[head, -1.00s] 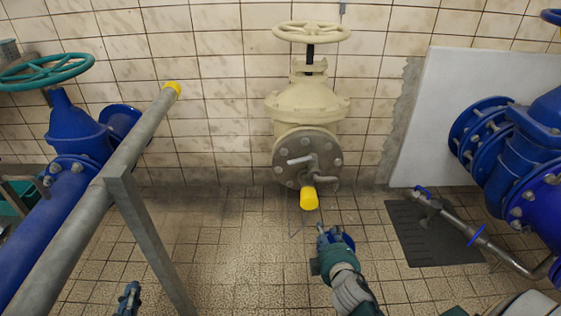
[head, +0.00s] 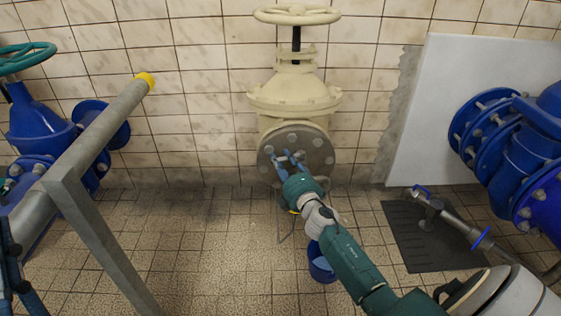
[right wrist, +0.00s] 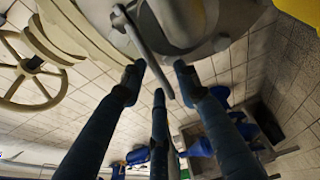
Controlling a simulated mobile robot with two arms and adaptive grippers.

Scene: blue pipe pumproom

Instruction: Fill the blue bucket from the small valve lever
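The small valve lever (right wrist: 146,52) is a grey bar on the cream valve's round flange (head: 318,150). In the head view my right gripper mostly hides it. My right gripper (head: 287,160) is at the flange, and its fingers (right wrist: 158,84) are spread, with the lever running between their tips. I cannot tell whether any finger touches it. The blue bucket (head: 320,264) stands on the floor below, partly hidden by my right forearm. The yellow-ended spout (right wrist: 299,9) shows at the top right of the wrist view. My left gripper (head: 12,270) is partly visible at the left edge.
A grey rail (head: 115,115) with a yellow cap stands at the left before blue pipework. Tiled floor is clear in the middle.

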